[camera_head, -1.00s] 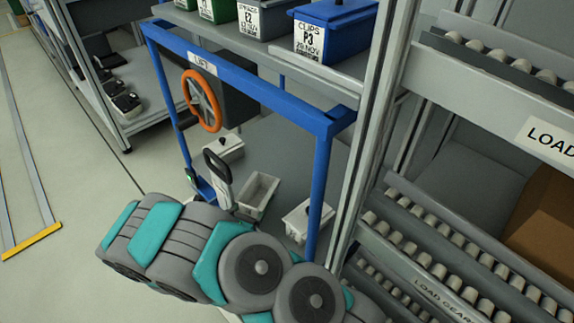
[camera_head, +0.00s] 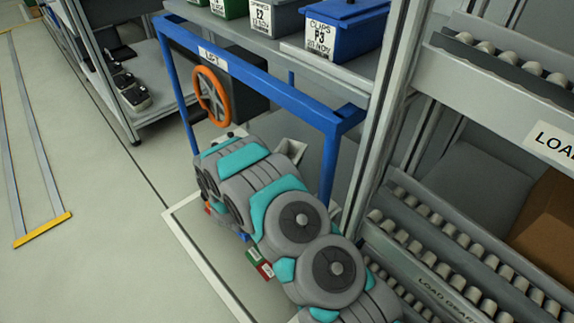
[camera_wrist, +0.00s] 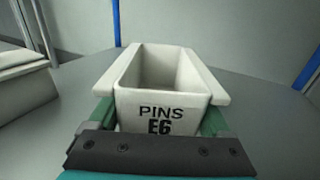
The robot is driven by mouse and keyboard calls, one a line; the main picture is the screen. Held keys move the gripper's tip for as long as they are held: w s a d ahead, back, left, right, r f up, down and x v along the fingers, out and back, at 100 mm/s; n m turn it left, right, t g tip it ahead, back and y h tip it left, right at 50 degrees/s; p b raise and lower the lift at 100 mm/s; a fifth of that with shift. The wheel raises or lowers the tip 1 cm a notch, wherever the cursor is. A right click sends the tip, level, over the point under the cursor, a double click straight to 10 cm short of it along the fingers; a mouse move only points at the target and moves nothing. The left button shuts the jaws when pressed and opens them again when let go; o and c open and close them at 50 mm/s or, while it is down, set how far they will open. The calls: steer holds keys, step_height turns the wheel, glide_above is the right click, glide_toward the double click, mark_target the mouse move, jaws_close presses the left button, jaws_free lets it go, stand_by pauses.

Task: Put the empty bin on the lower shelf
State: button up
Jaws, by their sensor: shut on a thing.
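The empty bin (camera_wrist: 162,100), white with an open top and marked PINS E6, fills the middle of the wrist view. Its inside is bare. My gripper (camera_wrist: 158,118) is shut on it, with a green finger along each side wall. In the head view my arm hides the gripper, and only a pale corner, probably of this bin (camera_head: 291,149), shows beyond the arm. The grey lower shelf (camera_head: 312,152) lies behind the blue lift frame, mostly covered by my arm. It also shows in the wrist view (camera_wrist: 255,125). Whether the bin touches it I cannot tell.
Another pale bin (camera_wrist: 22,80) stands close on the left in the wrist view. The blue lift frame (camera_head: 262,80) with an orange handwheel (camera_head: 211,96) surrounds the opening. A blue bin (camera_head: 345,30) sits on the upper shelf. Roller racks (camera_head: 450,250) stand on the right.

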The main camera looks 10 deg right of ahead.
steer(key=shift+f, duration=1.25)
steer(key=o, duration=1.4)
steer(key=shift+f, duration=0.1)
steer(key=v, duration=1.2)
